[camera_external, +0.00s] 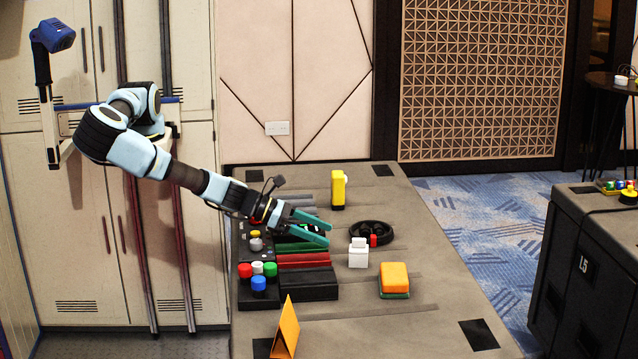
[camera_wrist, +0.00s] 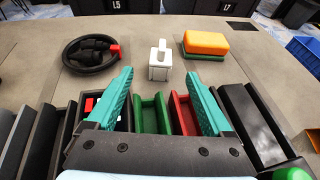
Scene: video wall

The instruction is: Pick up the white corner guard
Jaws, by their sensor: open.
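The white corner guard (camera_external: 358,253) stands upright on the grey-brown table, a boxy white piece with a narrower part on top. In the wrist view the white corner guard (camera_wrist: 159,70) lies straight ahead, beyond and between the fingertips. My gripper (camera_external: 327,229) has two teal fingers spread apart with nothing between them. It hangs above the coloured bins, to the left of the guard and apart from it. The fingers also show in the wrist view (camera_wrist: 158,80).
A black ring-shaped wheel (camera_external: 371,233) with a red part sits just behind the guard. An orange-and-green block (camera_external: 394,279) lies to its front right. A yellow object (camera_external: 338,190) stands farther back. Dark, green and red bins (camera_external: 304,261) lie below my gripper. An orange sign (camera_external: 286,330) stands in front.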

